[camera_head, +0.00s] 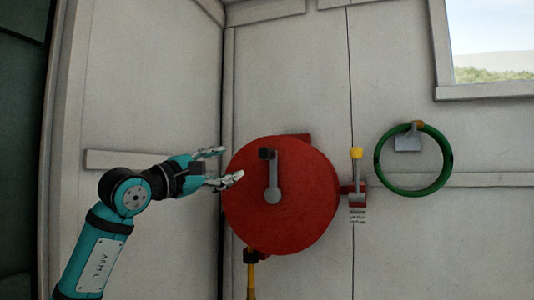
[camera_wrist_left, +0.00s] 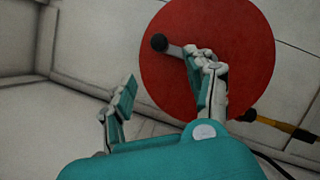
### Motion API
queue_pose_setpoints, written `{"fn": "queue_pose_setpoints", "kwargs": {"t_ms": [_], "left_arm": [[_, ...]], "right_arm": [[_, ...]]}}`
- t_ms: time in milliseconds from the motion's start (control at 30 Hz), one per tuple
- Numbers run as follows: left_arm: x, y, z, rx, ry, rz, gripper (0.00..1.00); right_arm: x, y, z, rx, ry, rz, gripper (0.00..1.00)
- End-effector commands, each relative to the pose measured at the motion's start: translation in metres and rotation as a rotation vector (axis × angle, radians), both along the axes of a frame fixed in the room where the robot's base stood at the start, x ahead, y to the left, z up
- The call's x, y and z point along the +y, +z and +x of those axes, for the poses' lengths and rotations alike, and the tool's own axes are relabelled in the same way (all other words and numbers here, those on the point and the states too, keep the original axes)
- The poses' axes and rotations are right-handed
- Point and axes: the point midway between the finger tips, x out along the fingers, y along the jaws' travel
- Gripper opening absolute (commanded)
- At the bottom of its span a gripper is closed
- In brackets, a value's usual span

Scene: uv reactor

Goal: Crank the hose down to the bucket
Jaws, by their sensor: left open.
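A large red hose reel (camera_head: 300,205) is mounted on the wall in the head view. A grey crank (camera_head: 273,182) with a black knob (camera_head: 266,154) lies on its face, the knob at the upper end. My left gripper (camera_head: 231,164) is open at the reel's left edge, its fingers pointing right toward the knob, apart from it. In the left wrist view the reel (camera_wrist_left: 235,40) fills the upper middle, and the black knob (camera_wrist_left: 159,42) stands beyond my open fingers (camera_wrist_left: 168,95). A hose with a yellow end (camera_head: 251,275) hangs below the reel. No bucket shows. My right gripper is not in view.
A yellow-topped valve lever (camera_head: 356,160) stands on the wall just right of the reel. A green hose ring (camera_head: 379,166) hangs on a bracket further right. A window (camera_head: 490,60) is at the upper right. A wall corner lies just left of the reel.

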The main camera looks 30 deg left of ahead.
Motion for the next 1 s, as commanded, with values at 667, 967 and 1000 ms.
{"fn": "queue_pose_setpoints", "kwargs": {"t_ms": [667,967,1000], "left_arm": [[-0.014,0.034,0.134,0.001,-0.007,-0.007,0.55],[-0.015,0.033,0.151,0.0,-0.004,-0.004,0.55],[-0.015,0.033,0.151,0.0,-0.004,-0.004,0.55]], "right_arm": [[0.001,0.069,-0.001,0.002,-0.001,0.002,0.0],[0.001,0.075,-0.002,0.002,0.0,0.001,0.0],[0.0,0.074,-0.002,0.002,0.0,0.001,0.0]]}}
